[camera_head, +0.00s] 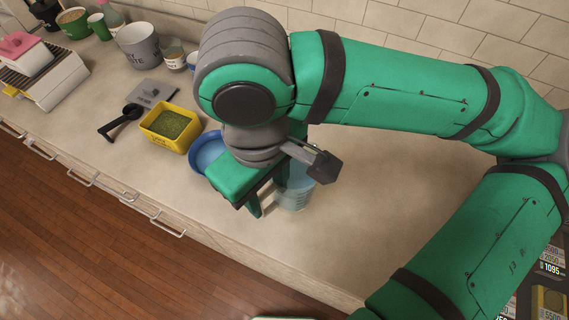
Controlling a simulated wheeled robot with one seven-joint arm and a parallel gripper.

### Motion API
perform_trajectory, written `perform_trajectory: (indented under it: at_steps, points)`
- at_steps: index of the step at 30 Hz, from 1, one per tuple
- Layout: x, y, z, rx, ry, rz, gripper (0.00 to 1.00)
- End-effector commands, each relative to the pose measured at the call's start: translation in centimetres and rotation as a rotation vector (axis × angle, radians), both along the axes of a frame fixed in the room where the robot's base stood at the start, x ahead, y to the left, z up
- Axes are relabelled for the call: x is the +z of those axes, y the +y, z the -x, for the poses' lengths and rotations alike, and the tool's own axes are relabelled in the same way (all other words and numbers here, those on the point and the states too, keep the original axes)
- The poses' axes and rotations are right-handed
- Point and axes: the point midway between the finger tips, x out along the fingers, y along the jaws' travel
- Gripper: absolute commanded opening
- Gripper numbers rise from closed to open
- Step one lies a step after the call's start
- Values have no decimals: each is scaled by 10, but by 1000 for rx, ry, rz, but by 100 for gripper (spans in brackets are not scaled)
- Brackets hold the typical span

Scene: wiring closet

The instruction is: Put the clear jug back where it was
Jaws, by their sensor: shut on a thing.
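The clear jug (294,199) stands or hangs upright at the counter, with a bluish tint in its upper part. My gripper (267,204) reaches down at its left side and is shut on it, seemingly at the handle side. The gripper body and wrist hide the jug's top and part of its left side. I cannot tell whether the jug's base touches the counter.
A blue bowl (206,152) sits close left of my gripper, partly hidden by it. Further left are a yellow tub of green material (170,127), a black scoop (120,121) and a grey plate (153,93). The counter (365,215) right of the jug is clear.

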Motion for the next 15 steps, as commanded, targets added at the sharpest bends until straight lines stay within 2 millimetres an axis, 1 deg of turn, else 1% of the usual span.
perform_trajectory:
  at_steps: [5, 14, 15]
  points:
    - [-13, -3, -28, -11, 4, -1, 0]
    - [-40, 2, -89, -15, 3, 0, 0]
    - [-47, 3, -94, -13, 3, -1, 0]
